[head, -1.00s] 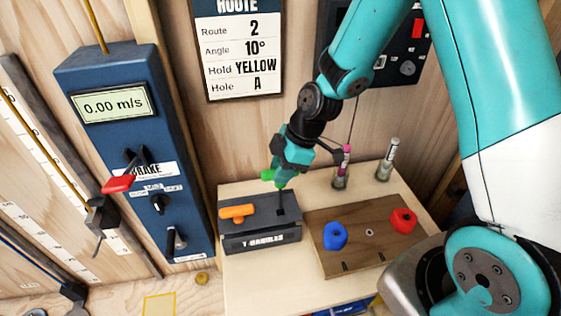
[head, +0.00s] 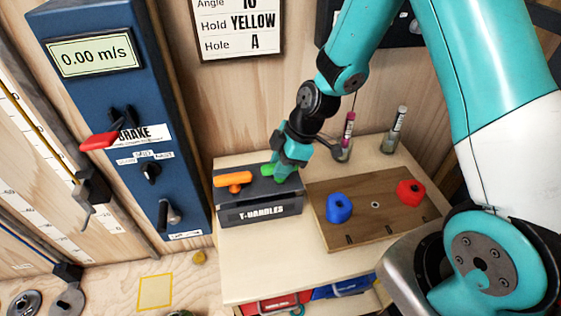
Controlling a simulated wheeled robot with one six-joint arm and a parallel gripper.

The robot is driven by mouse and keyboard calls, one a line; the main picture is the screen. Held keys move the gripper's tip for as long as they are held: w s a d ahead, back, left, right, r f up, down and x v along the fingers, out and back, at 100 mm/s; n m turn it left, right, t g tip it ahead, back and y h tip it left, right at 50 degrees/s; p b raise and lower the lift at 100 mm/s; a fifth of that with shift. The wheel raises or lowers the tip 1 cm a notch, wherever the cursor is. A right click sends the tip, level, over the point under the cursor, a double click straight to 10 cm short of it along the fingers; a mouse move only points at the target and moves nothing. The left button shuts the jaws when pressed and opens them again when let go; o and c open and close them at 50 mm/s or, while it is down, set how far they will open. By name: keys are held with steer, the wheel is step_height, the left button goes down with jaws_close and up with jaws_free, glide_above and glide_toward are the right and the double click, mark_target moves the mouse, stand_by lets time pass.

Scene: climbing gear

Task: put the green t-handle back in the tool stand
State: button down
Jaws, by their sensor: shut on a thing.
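The green t-handle (head: 267,171) is mostly hidden by my gripper (head: 280,172), which is shut on it. It sits low over the right part of the dark grey tool stand (head: 258,213), labelled for t-handles. Its shaft cannot be seen, so I cannot tell how deep it is in the stand's hole. An orange t-handle (head: 233,180) stands in the left part of the same stand.
A wooden board (head: 370,232) with a blue hold (head: 338,208) and a red hold (head: 410,193) lies right of the stand. Two small vials, one pink-topped (head: 349,125) and one clear (head: 396,130), stand behind. A blue brake column (head: 120,110) rises at left.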

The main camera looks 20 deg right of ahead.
steer(key=shift+f, duration=0.5)
steer(key=c, duration=0.8)
jaws_free()
steer(key=shift+c, duration=0.2)
steer(key=b+v, duration=0.3)
steer(key=v, duration=1.4)
steer(key=shift+r, duration=0.25)
steer(key=s+a+r+m, duration=0.1)
steer(key=s+a+m, duration=0.3)
steer(key=s, duration=0.5)
steer(key=s+a+r+m+g, duration=0.1)
steer(key=s+a+r+m, duration=0.1)
steer(key=s+a+m, duration=0.2)
steer(key=s+a, duration=0.3)
steer(key=s, duration=0.2)
steer(key=shift+s+a+r+m+h, duration=0.2)
steer(key=shift+s+a+m+h, duration=0.1)
steer(key=shift+a+m, duration=0.1)
